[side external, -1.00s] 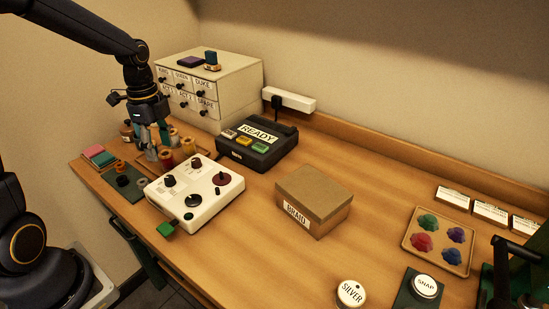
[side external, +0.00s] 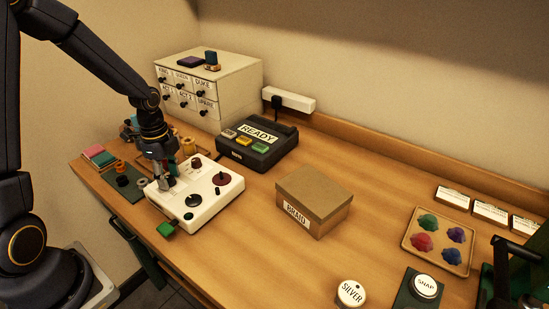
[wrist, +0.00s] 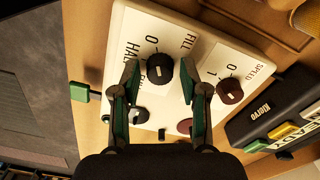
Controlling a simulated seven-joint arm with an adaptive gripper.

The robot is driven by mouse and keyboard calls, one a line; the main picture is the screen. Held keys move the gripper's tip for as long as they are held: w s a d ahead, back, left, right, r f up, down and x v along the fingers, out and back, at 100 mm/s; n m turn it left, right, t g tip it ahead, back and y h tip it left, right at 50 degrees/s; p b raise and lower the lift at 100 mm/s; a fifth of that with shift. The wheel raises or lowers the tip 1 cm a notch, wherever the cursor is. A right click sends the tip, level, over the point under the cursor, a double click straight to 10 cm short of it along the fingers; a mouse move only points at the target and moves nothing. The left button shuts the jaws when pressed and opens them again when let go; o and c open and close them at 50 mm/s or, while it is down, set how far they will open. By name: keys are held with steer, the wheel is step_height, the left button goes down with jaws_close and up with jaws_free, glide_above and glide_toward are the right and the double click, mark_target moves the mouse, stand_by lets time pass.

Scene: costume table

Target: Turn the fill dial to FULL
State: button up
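The cream control box (side external: 222,204) sits on the table at the left in the side view. The dark round fill dial (wrist: 159,69) shows in the wrist view, beside the printed words FILL and HALF and a 0. My gripper (wrist: 159,80) is open, with one green-lined fingertip on each side of the dial and a gap visible on both sides. In the side view my gripper (side external: 167,184) is down over the box's left back part and hides the dial.
A brown speed knob (wrist: 229,91) stands close to the right finger. The box also carries a black knob (side external: 194,201) and a maroon disc (side external: 222,179). A black READY unit (side external: 259,144) stands behind, thread spools (side external: 188,146) at the left back, and a BRAID box (side external: 314,200) to the right.

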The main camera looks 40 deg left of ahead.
jaws_close()
steer(key=shift+n, duration=0.3)
steer(key=n, duration=0.9)
steer(key=shift+n, duration=0.4)
steer(key=n, duration=1.3)
stand_by(0.5)
